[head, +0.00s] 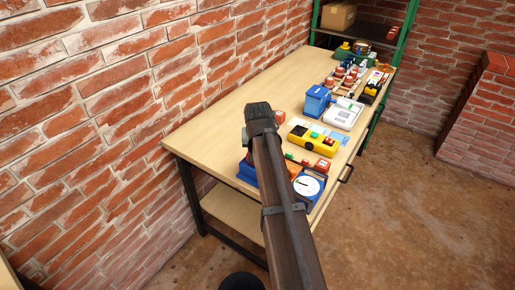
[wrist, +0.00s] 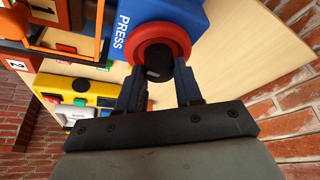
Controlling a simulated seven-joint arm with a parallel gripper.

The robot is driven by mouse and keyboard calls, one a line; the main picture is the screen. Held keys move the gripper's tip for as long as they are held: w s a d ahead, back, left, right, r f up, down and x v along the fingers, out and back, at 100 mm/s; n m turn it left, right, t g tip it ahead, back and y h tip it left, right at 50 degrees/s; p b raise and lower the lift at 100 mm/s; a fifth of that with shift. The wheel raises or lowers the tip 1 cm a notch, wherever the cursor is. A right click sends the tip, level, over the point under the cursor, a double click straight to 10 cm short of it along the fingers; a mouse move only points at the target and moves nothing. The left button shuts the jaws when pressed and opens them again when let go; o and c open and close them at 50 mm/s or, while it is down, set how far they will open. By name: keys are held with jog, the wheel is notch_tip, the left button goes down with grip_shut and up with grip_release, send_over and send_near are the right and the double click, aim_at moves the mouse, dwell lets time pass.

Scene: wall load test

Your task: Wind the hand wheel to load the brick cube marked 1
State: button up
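The blue press (wrist: 185,12), lettered PRESS, fills the top of the wrist view. Its red hand wheel (wrist: 188,38) has a dark centre and faces my gripper (wrist: 160,76). A brick cube marked 1 (wrist: 38,36) shows at the top left, by the orange frame. In the head view my arm hides the gripper and wheel; part of the blue press (head: 247,171) shows beside it.
A yellow device (head: 318,137) with buttons, a white dial (head: 308,186) and a blue bin (head: 318,101) stand on the wooden table (head: 215,115). A brick cube marked 2 (wrist: 16,65) shows in the wrist view. The table's left side is clear, beside a brick wall (head: 70,110).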

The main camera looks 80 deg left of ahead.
jog(key=o, duration=0.4)
jog(key=shift+o, duration=0.2)
jog(key=w+v, duration=0.1)
jog(key=v, duration=1.2)
jog(key=shift+s+r, duration=0.45)
jog(key=shift+s, duration=0.05)
